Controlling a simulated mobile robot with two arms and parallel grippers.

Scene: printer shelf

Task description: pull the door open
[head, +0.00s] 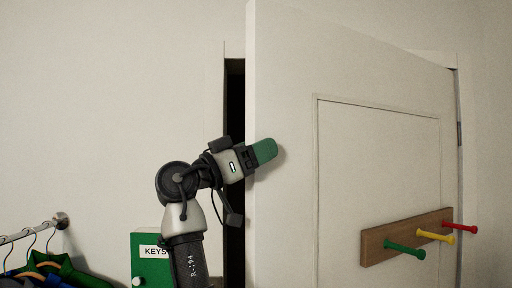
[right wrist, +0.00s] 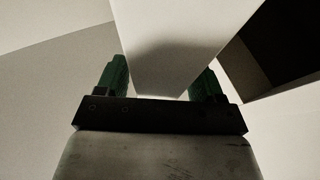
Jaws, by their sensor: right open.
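The white door (head: 283,130) stands ajar, with its free edge on the left swung out towards me. A dark gap (head: 235,100) shows between that edge and the frame. My right gripper (head: 264,151), with green fingers, is at the door's free edge at mid-height; one finger shows over the front face and the other is hidden. In the right wrist view the door's edge (right wrist: 172,55) stands between the two spread fingers of my right gripper (right wrist: 160,80). I cannot tell whether they touch it. My left gripper is not in view.
A wooden peg rail (head: 400,240) with green, yellow and red pegs sticks out from the door. A green box marked KEYS (head: 150,270) is left of my arm. Clothes (head: 70,272) hang from a metal rail (head: 30,230) at lower left.

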